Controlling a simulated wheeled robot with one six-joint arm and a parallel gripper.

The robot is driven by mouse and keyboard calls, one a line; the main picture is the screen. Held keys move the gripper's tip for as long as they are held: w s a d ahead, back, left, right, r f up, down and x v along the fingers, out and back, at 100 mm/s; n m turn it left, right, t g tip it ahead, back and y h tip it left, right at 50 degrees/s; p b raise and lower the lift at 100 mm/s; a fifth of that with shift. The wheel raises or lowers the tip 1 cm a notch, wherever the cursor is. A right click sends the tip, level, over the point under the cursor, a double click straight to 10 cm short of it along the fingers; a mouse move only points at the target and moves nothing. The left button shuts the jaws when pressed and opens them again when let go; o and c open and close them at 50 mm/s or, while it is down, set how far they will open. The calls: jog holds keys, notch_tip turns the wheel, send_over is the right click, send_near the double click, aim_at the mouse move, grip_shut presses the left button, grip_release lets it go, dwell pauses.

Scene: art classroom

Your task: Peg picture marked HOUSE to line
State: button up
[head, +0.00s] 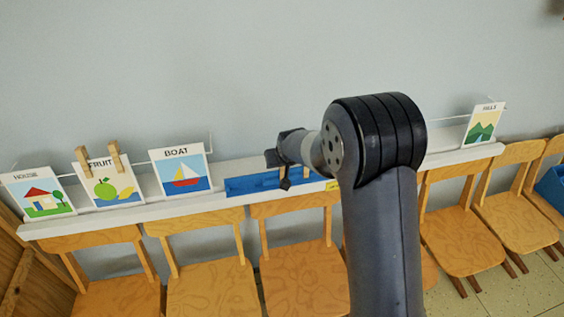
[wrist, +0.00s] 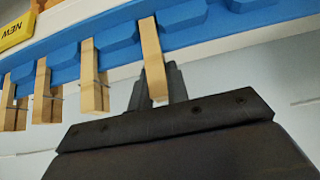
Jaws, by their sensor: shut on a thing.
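The picture marked HOUSE (head: 42,197) stands at the far left on the white ledge, leaning back near the line (head: 62,164), with no peg on it. My gripper (head: 285,168) is over the blue peg rack (head: 250,184), far to the right of HOUSE. In the wrist view my gripper (wrist: 157,88) is shut on a wooden peg (wrist: 151,50), whose upper end is at the blue rack (wrist: 115,35). I cannot tell whether the peg is free of the rack. Several other pegs (wrist: 89,75) sit along the rack. The fingertips are partly hidden by the peg.
The FRUIT picture (head: 105,186) has two pegs at its top edge. The BOAT picture (head: 182,172) and HILLS picture (head: 481,128) stand along the same ledge (head: 148,213). Wooden chairs (head: 208,270) line the front of it. A yellow NEW label (wrist: 15,33) is beside the rack.

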jog(key=shift+r+p, duration=1.45)
jog(key=shift+r, duration=1.6)
jog(key=shift+s+d+r+b, duration=0.15)
jog(key=shift+s+d+b, duration=0.1)
jog(key=shift+s, duration=0.55)
jog(key=shift+s+d+r+b, duration=0.2)
jog(key=shift+s+b, duration=0.05)
jog(key=shift+s, duration=0.55)
jog(key=shift+s+d+r+b, duration=0.15)
jog(key=shift+s+d+b, duration=0.1)
jog(key=shift+s, duration=0.55)
